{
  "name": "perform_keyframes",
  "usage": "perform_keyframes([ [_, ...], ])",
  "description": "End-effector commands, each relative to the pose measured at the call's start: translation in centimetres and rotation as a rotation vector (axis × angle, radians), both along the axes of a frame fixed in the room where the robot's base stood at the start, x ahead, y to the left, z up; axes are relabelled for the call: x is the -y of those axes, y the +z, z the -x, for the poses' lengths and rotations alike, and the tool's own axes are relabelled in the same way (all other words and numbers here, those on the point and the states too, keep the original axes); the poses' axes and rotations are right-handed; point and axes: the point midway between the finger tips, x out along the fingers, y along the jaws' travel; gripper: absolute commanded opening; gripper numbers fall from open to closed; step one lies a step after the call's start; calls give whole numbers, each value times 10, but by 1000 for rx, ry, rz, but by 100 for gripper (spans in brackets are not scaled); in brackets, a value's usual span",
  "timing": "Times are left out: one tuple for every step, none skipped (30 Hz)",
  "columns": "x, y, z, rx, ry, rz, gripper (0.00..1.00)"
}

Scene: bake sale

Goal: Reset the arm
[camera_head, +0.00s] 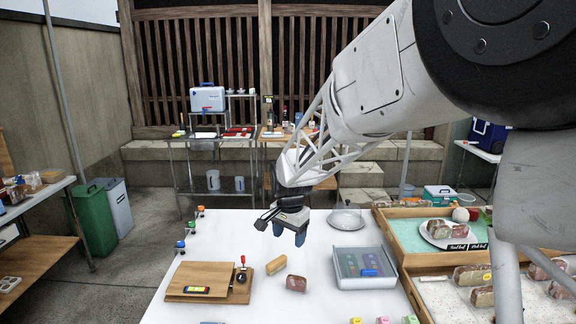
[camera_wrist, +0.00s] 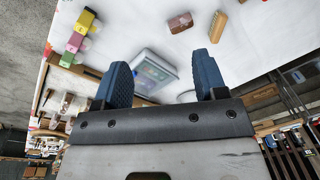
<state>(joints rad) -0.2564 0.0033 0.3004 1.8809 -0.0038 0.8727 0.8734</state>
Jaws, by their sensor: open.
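My gripper (camera_head: 289,236) hangs above the white table (camera_head: 230,232), with its fingers pointing down. In the wrist view its two blue fingers (camera_wrist: 168,84) are spread apart with nothing held between them. Below and in front of it on the table lie a brush with a wooden back (camera_head: 277,264) and a reddish-brown packaged piece (camera_head: 296,284). Both also show in the wrist view, the brush (camera_wrist: 218,27) and the packaged piece (camera_wrist: 180,22), beyond the fingertips and apart from them.
A clear-lidded container (camera_head: 364,268) stands right of my gripper, with a glass dome (camera_head: 346,218) behind it. A wooden board (camera_head: 208,283) lies at left. Wooden trays (camera_head: 402,262) with wrapped food line the right side. Small coloured blocks (camera_head: 382,321) sit at the front edge.

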Motion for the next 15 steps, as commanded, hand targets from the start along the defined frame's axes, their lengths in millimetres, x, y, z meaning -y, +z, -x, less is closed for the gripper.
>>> perform_keyframes([
  [10, 10, 11, 8, 14, 1, 65],
  [15, 14, 17, 11, 25, 1, 65],
  [21, 19, 25, 15, 39, 2, 65],
  [26, 23, 32, 17, 51, 4, 65],
  [31, 27, 38, 20, 60, 5, 65],
  [37, 32, 47, 24, 75, 6, 65],
  [42, 35, 53, 26, 85, 7, 65],
  [46, 39, 60, 30, 96, 8, 65],
  [52, 43, 69, 33, 111, 10, 65],
  [57, 46, 75, 36, 122, 12, 65],
  [61, 49, 82, 39, 133, 13, 65],
  [67, 53, 91, 43, 146, 14, 65],
  [71, 56, 98, 46, 157, 16, 65],
  [75, 59, 105, 49, 167, 18, 65],
  [80, 62, 114, 53, 182, 19, 65],
])
